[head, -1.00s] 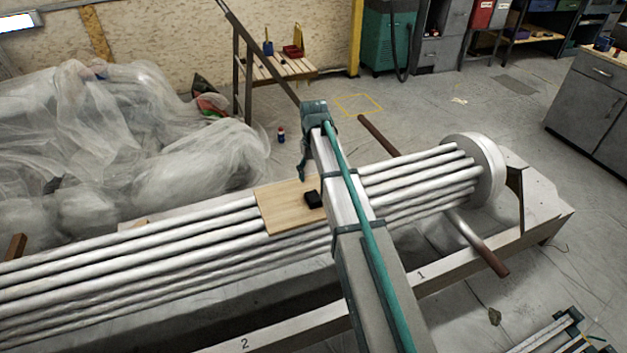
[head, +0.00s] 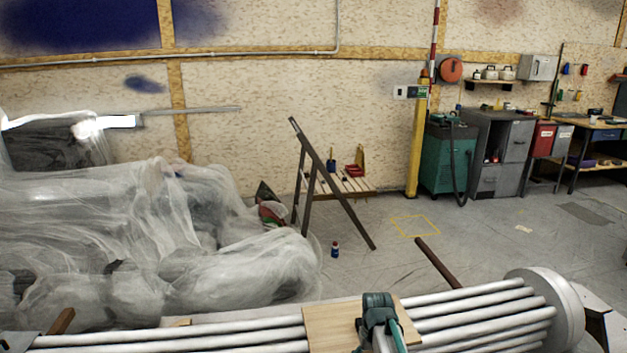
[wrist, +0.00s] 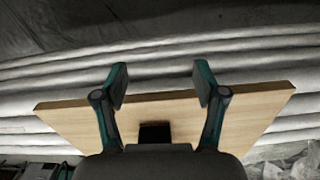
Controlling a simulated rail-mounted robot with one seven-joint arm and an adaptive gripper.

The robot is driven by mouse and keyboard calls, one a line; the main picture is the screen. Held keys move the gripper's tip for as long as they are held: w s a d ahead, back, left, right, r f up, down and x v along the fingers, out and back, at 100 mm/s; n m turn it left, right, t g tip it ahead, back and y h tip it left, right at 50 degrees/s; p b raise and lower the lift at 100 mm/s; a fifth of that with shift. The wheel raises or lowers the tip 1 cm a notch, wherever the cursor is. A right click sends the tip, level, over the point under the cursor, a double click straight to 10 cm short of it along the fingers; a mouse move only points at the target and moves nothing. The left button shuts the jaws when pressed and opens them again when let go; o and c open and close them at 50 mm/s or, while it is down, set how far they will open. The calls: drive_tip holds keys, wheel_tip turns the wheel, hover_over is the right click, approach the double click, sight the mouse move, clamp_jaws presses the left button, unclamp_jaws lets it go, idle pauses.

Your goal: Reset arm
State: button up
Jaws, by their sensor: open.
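My gripper (head: 379,310) shows at the bottom of the head view, in front of a light wooden board (head: 328,328) that lies across long pale pipes. In the wrist view my gripper (wrist: 160,78) has its two green-and-grey fingers spread wide apart with nothing between the tips. The wooden board (wrist: 250,110) lies beyond the fingers there. A small black block (wrist: 154,132) sits on the board, its lower part cut off by the gripper body. In the head view I cannot make out the block. Most of my arm is out of that view.
The pale pipes (head: 470,309) run to a round end disc (head: 560,310) at right. A plastic-sheeted heap (head: 110,240) fills the left. A wooden bench (head: 340,182), a leaning dark frame (head: 333,180) and a green cabinet (head: 446,160) stand behind. Floor between them is mostly clear.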

drive_tip(key=s+f+g, duration=0.2)
drive_tip(key=s+f, duration=0.7)
drive_tip(key=s, duration=0.5)
drive_tip(key=s+f+m+g, duration=0.1)
drive_tip(key=s+f+g, duration=0.1)
drive_tip(key=s+f, duration=0.95)
drive_tip(key=s+f+g, duration=0.3)
drive_tip(key=s+f, duration=0.3)
drive_tip(key=s, duration=1.1)
wheel_tip(320, 180, up, 12)
drive_tip(key=p, duration=1.2)
drive_tip(key=shift+s+r+p, duration=0.25)
drive_tip(key=shift+s+p, duration=0.05)
